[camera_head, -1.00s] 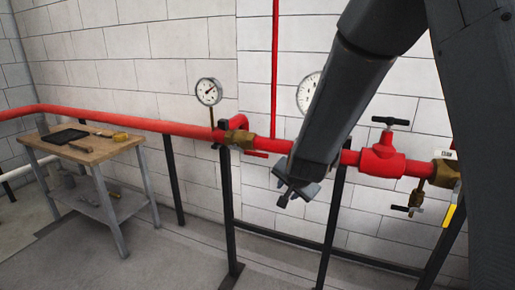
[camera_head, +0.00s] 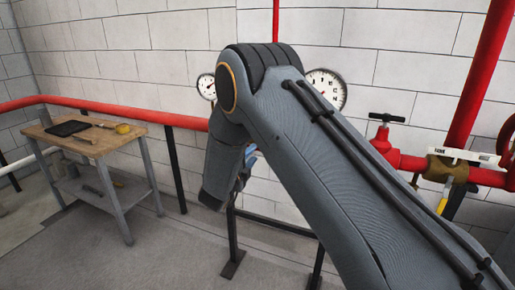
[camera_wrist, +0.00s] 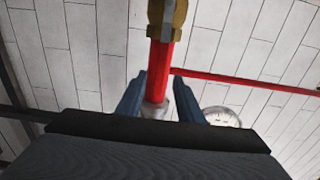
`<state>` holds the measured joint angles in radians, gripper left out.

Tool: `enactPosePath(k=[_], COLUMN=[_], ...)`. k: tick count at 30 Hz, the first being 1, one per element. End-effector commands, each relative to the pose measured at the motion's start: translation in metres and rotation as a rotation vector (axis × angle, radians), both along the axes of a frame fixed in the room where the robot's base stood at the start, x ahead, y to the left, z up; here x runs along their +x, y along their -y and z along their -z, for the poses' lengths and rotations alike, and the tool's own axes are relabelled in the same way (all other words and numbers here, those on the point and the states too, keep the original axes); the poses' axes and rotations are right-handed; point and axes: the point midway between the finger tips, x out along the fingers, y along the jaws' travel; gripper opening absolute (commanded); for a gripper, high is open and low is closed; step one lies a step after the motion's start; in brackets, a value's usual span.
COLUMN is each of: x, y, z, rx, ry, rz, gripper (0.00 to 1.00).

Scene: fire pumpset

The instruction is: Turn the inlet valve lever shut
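In the wrist view a brass valve body (camera_wrist: 167,15) shows at the top, with a red bar (camera_wrist: 160,72) running down from it. I cannot tell whether this bar is the lever or the pipe. My gripper's two blue fingers (camera_wrist: 158,98) stand apart on either side of the bar's lower part. I cannot tell how deep the bar lies between them, and no contact shows. In the head view my gripper (camera_head: 246,166) shows partly beyond my forearm, pointing away. My arm hides the inlet valve and its lever there.
A round gauge (camera_wrist: 222,117) and a thin red pipe (camera_wrist: 250,83) lie close by in the wrist view. In the head view a red valve with a black T-handle (camera_head: 384,130) and a brass valve (camera_head: 447,168) stand right. A workbench (camera_head: 85,138) is at the left.

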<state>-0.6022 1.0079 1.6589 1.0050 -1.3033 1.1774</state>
Motion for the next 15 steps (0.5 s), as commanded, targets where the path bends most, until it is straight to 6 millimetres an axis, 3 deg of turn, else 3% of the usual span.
enactPosePath(k=[6,15], x=[0.032,0.053], y=[0.014,0.020], z=[-0.002,0.000], rx=[-0.001,-0.002], ry=[0.000,-0.002], rz=[0.002,0.000], gripper=[0.34,0.34])
